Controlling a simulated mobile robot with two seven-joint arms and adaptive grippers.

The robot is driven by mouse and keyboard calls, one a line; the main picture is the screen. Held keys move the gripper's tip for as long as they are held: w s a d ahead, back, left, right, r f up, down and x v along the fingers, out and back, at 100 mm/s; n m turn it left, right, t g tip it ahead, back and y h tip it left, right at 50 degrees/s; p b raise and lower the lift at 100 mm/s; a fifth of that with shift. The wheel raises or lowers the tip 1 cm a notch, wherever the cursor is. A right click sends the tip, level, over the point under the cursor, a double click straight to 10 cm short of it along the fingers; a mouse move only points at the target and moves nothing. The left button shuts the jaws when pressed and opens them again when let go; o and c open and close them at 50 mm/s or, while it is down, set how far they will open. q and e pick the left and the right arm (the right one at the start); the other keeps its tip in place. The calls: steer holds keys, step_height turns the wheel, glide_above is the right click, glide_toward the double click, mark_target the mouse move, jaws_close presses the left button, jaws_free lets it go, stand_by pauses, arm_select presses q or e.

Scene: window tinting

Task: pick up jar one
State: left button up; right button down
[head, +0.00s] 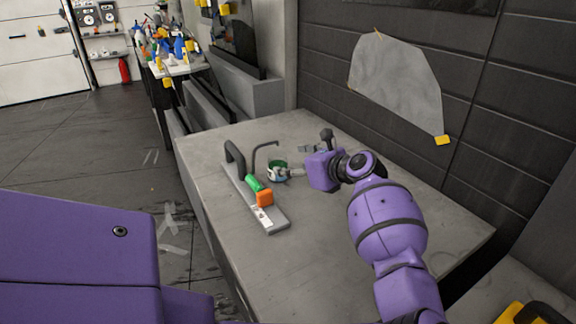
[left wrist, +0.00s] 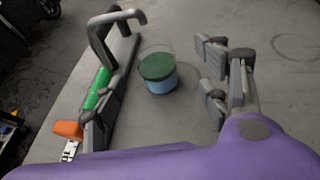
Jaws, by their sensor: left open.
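A small round jar (head: 278,172) with a green top stands on the grey table. It also shows in the left wrist view (left wrist: 158,74) with a blue lower part and a clear rim around the green. I cannot read any label on it. My left gripper (head: 300,164) is open beside the jar, on its right in the head view, with part of it close to or overlapping the jar. In the left wrist view the jar stands upright, left of the right-hand finger parts. I cannot tell whether a finger touches it. My right gripper is not in view.
A small grey item lies behind the jar. The table's front part is clear.

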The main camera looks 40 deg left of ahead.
mark_target(284, 164)
arm_select(q)
steer(key=x, duration=0.7)
steer(key=shift+s+p, duration=0.35)
steer(key=shift+s, duration=0.05)
steer(key=shift+d, duration=0.1)
steer(key=c, duration=1.3)
steer(key=shift+r, duration=0.1)
